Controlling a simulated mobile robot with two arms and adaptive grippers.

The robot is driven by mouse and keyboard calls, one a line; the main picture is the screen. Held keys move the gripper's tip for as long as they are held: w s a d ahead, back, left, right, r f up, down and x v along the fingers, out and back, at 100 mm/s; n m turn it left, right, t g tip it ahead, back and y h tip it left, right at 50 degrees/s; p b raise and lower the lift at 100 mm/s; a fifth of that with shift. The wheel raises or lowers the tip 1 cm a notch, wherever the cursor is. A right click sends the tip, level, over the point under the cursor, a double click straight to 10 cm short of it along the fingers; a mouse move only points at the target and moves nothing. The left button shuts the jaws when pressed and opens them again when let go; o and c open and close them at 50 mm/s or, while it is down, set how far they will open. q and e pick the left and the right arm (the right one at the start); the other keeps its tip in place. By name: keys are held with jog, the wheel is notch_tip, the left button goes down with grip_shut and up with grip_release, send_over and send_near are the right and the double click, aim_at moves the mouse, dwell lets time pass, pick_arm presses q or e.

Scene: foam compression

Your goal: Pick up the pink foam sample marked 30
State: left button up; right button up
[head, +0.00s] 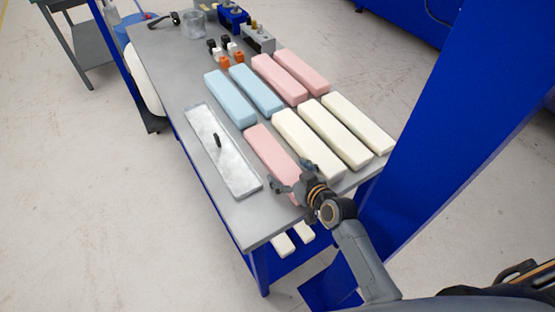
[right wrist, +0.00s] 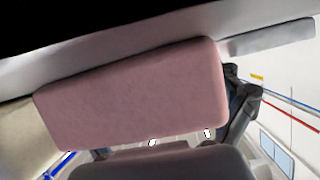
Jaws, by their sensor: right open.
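A pink foam block (head: 268,148) lies on the table near its front end, and no number on it is readable. In the right wrist view the same pink foam (right wrist: 135,95) fills much of the picture. Two more pink blocks, a left one (head: 279,78) and a right one (head: 302,72), lie farther back. My right gripper (head: 294,177) is open at the near end of the front pink block, with a finger toward each side of it. The gripper hides part of that end; whether the fingers touch the foam cannot be told. My left gripper is out of view.
Cream foam blocks (head: 333,134) lie close to the right of the front pink block. A metal tray (head: 247,185) with a dark handle is on its left. Two blue blocks (head: 230,98) lie behind. A blue post (head: 450,120) rises at the right.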

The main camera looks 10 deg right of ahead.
jog(key=c, duration=0.9)
jog(key=shift+r, duration=0.1)
